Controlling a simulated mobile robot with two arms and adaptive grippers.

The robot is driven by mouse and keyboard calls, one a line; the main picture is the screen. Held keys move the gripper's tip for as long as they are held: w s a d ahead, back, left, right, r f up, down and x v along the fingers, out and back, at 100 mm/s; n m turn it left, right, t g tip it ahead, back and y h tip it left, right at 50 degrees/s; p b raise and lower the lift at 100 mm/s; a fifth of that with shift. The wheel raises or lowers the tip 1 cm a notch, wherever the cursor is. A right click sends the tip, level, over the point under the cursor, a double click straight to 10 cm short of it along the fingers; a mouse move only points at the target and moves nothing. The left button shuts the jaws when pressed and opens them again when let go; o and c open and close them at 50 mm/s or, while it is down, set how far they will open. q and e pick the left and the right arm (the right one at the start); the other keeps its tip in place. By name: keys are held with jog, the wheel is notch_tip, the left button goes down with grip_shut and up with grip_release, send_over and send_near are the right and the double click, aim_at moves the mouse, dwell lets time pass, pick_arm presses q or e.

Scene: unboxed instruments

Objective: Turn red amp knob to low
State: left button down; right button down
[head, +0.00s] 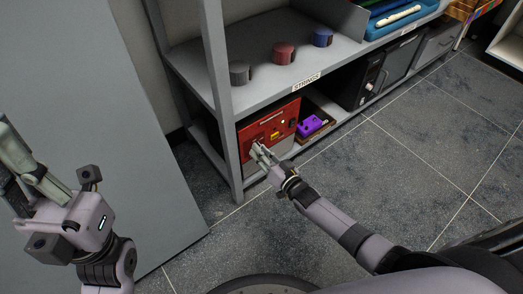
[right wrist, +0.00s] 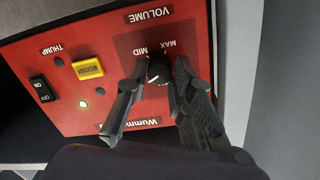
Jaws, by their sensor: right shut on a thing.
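The red amp (head: 268,124) stands on the bottom shelf, its front panel facing out. In the right wrist view the panel (right wrist: 60,118) appears upside down. Its black volume knob (right wrist: 157,69) sits beside the MAX and MID labels, with a white mark on its lower edge in the picture; any LOW label is hidden. My right gripper (head: 260,151) is at the amp's front, and its two fingers are shut on the knob, one on each side. The gripper hides the knob in the head view. My left gripper (head: 22,165) is raised at the left, away from the amp; its opening is unclear.
A purple pedal (head: 311,125) lies right of the amp, and a black amp (head: 366,86) stands farther right. Grey, red and blue round containers (head: 284,54) stand on the shelf above. The shelf post (head: 217,75) is close left of the red amp. The tiled floor is clear.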

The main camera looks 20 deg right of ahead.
jog(key=shift+m, duration=0.6)
jog(key=c, duration=1.4)
grip_release()
jog(key=shift+s, duration=0.1)
jog(key=v, duration=1.1)
jog(key=shift+s+d, duration=0.2)
jog(key=shift+s, duration=0.15)
